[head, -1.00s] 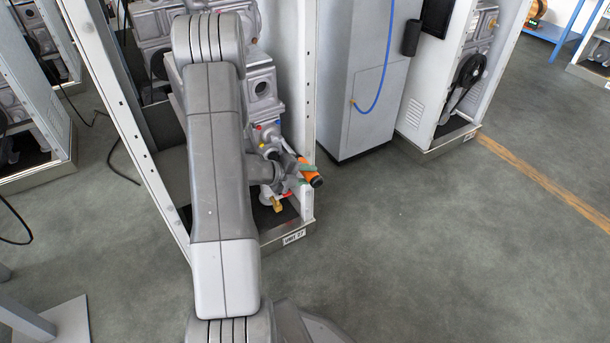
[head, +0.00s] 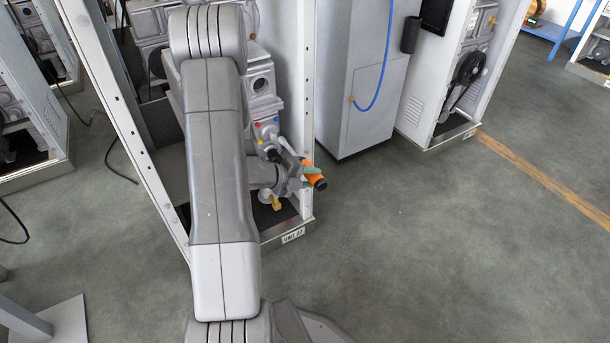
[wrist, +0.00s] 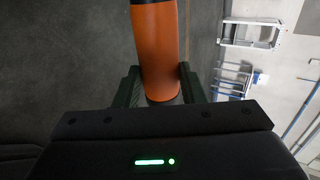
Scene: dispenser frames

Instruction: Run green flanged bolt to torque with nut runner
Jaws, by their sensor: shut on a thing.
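The nut runner has an orange body with a dark end. In the head view the nut runner (head: 313,180) sticks out to the right of my gripper (head: 306,172), low in the open unit frame. In the wrist view my gripper (wrist: 160,88) has its green fingers shut on the orange body of the nut runner (wrist: 157,45). Small coloured parts, among them blue, red and yellow ones, show on the grey dispenser (head: 264,126) just above my gripper. I cannot make out the green flanged bolt, nor whether the tool touches anything.
The frame's right post (head: 307,90) stands close to my gripper, above a labelled base sill (head: 292,236). A grey cabinet (head: 362,100) with a blue hose (head: 386,60) stands to the right. The floor (head: 420,240) at front right is clear.

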